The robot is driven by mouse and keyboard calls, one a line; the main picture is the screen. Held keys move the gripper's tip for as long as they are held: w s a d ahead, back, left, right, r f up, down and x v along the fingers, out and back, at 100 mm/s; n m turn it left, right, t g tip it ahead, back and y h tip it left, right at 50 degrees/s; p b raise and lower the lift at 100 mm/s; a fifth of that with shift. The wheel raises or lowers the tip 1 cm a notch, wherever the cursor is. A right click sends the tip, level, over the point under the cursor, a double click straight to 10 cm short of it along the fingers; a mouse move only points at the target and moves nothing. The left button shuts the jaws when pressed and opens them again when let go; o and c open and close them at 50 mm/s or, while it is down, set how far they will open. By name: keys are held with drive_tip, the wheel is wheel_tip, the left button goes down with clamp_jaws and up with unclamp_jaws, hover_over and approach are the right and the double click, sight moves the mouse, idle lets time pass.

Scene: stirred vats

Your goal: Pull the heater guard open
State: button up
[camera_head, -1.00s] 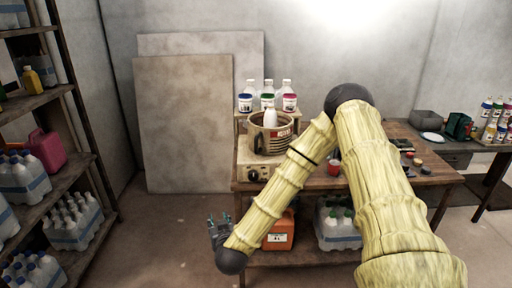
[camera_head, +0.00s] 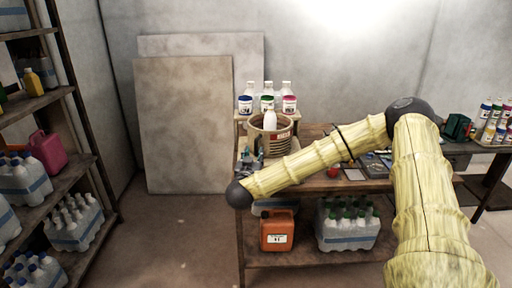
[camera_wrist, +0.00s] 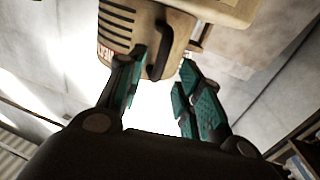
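The heater guard (camera_head: 284,143) is a beige, slatted, curved cover with a red label. It stands around the pot on the table, with a white bottle (camera_head: 270,120) showing in the pot's mouth. In the wrist view the guard (camera_wrist: 118,22) fills the top, and its dark bar handle (camera_wrist: 162,42) points down towards my fingers. My gripper (camera_wrist: 163,64) is open, with one teal-padded finger on each side of the handle's lower end. I cannot tell whether either finger touches it. In the head view my gripper (camera_head: 249,160) is at the guard's front left, and the handle is hidden.
Several bottles and lidded jars (camera_head: 267,103) stand on a raised shelf behind the pot. An orange canister (camera_head: 278,232) and bottle pack (camera_head: 347,225) sit below the table. Shelving (camera_head: 82,150) stands at the left, with open floor between.

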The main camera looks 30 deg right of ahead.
sight(256, 148)
drive_tip(key=shift+p+x, duration=0.5)
drive_tip(key=shift+x, duration=2.6)
clamp_jaws()
